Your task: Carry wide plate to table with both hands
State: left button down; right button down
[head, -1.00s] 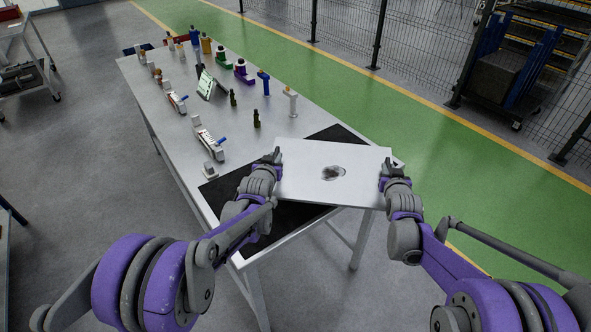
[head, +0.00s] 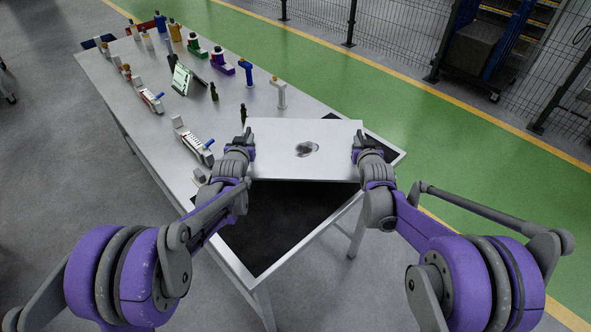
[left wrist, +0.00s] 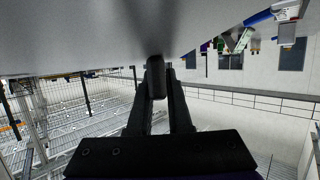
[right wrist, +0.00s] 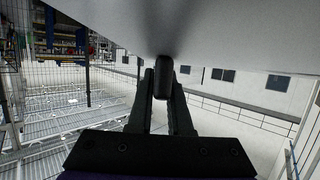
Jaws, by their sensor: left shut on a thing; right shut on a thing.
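The wide plate (head: 285,160) is a flat light-grey rectangle with a dark round mark near its middle. It is held roughly level over the near end of the table (head: 160,140). My left gripper (head: 247,146) is shut on its left edge, and my right gripper (head: 358,146) is shut on its right edge. The plate's underside fills the top of the left wrist view (left wrist: 80,35) and the right wrist view (right wrist: 240,35). A black mat (head: 265,225) lies on the table's near end, partly hidden by the plate. I cannot tell the gap between plate and mat.
Several small coloured tools and fixtures stand along the table, including a purple one (head: 221,62), a blue one (head: 246,72) and a white one (head: 279,92). A small dark bottle (head: 243,113) stands just behind the plate. A green walkway (head: 400,120) runs beyond the table.

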pick_arm(q)
jog(key=shift+w+a, duration=0.1)
pick_arm(e)
jog(key=shift+w+a, duration=0.1)
pick_arm(q)
jog(key=shift+r, duration=0.1)
jog(key=shift+s, duration=0.2)
pick_arm(e)
jog(key=shift+s+r, duration=0.1)
jog(key=shift+s, duration=0.1)
